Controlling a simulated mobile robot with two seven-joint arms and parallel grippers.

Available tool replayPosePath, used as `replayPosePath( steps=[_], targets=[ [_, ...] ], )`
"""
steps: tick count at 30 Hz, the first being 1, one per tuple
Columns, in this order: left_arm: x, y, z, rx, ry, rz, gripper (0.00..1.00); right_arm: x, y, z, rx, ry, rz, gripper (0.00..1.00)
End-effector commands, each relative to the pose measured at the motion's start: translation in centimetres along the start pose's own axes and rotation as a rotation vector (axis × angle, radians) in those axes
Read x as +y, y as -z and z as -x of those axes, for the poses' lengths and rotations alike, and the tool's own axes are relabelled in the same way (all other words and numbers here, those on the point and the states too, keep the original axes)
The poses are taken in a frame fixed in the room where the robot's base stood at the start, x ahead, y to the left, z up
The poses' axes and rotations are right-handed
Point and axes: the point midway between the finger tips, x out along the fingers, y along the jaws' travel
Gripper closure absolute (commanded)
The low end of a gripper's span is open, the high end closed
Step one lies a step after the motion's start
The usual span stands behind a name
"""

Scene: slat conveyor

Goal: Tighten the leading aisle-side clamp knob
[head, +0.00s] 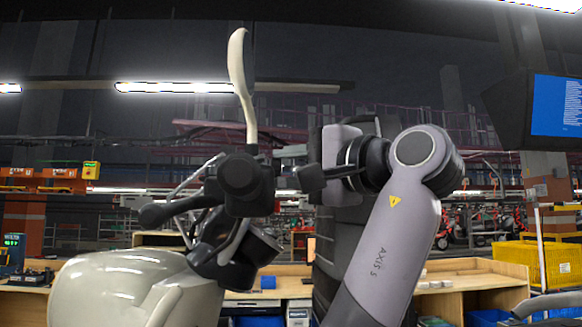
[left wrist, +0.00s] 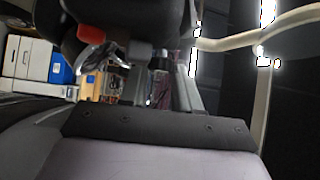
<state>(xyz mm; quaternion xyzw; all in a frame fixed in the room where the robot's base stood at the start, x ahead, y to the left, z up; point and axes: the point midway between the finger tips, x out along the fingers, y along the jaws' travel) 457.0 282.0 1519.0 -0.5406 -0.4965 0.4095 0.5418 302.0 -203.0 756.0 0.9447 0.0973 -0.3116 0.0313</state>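I cannot make out the clamp knob in either view. A cream scooter (head: 125,290) stands at the lower left of the head view. Its black handlebar assembly (head: 245,185) carries a cream mirror (head: 239,65) on a stem. My left gripper (head: 300,165) points left at the handlebar's right side, with its fingers apart and nothing seen held. Whether a fingertip touches the handlebar is unclear. In the left wrist view, the fingers of the left gripper (left wrist: 163,80) reach up beside dark handlebar parts and a red switch (left wrist: 90,33). My right gripper is not in view.
A wooden bench (head: 460,280) runs behind the scooter. A yellow crate (head: 550,262) stands at the right, below a screen with a blue display (head: 556,105). White and blue boxes (left wrist: 35,65) show at the left of the wrist view. No conveyor slats show.

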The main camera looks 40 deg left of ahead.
Motion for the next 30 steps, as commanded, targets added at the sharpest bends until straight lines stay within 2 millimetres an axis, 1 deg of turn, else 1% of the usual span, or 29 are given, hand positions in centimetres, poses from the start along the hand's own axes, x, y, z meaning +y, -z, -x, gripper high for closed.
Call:
replayPosePath(
  steps=[1, 2, 8, 14, 24, 30],
  targets=[
    [0.0, 0.0, 0.0, 0.000, -0.001, 0.000, 0.91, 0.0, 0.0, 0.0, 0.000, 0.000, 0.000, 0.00],
    [0.0, 0.0, 0.0, 0.000, -0.002, 0.000, 0.99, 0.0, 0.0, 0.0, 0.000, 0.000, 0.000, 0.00],
    [0.1, 0.0, 0.0, 0.000, 0.004, 0.005, 0.98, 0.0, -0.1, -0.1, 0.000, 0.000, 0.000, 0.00],
    [0.5, 0.0, 0.1, 0.001, 0.051, 0.044, 0.98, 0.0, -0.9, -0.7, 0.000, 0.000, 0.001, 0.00],
    [1.1, 0.0, 0.0, 0.001, 0.235, 0.198, 0.98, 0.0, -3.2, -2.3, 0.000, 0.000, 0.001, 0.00],
    [1.2, 0.1, -0.1, 0.000, 0.342, 0.287, 0.98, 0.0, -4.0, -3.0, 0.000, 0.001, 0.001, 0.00]
  ],
)
